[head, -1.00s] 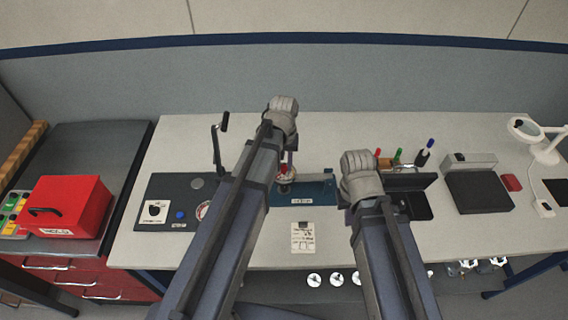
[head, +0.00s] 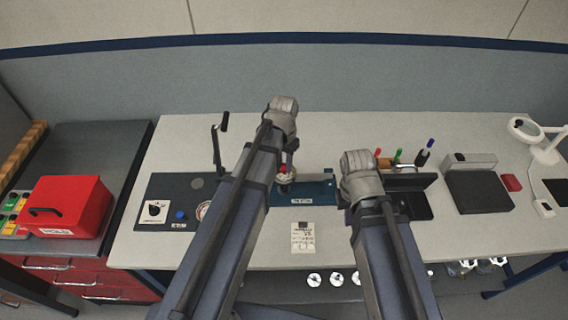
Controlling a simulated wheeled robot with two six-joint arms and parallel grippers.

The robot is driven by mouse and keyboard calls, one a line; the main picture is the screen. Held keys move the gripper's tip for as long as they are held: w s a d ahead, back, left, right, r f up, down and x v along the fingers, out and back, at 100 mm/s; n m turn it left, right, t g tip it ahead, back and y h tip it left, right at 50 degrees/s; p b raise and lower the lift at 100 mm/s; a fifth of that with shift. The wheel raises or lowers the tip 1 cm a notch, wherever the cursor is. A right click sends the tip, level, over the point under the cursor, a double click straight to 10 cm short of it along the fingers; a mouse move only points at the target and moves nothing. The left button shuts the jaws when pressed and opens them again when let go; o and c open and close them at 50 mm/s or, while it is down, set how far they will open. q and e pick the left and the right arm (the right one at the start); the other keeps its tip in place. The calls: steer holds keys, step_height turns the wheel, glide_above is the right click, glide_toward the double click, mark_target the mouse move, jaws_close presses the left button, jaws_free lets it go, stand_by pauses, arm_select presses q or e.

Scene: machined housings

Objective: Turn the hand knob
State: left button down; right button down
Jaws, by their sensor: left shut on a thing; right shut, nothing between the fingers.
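A hand knob (head: 286,178), small and pale, sits on a blue fixture (head: 318,195) near the middle of the bench. My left gripper (head: 286,169) points down at it from above and is shut on it. The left forearm covers the left part of the fixture, and the fingertips are small in the picture. My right gripper (head: 358,190) is to the right of the fixture. It is shut and empty, and its fingers are mostly hidden behind its wrist.
A dark panel (head: 165,188) with a crank handle, black knob and blue button lies left. A paper card (head: 303,237) lies in front of the fixture. A black box (head: 418,205), pens, a dark block (head: 478,191) and a magnifier lamp (head: 543,140) stand right.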

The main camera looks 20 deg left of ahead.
mark_target(284, 167)
arm_select(q)
steer(key=m, duration=0.4)
steer(key=shift+m, duration=0.3)
steer(key=m, duration=0.4)
steer(key=shift+m, duration=0.3)
steer(key=c, duration=0.7)
jaws_free()
step_height(284, 167, up, 8)
steer(key=p, duration=0.8)
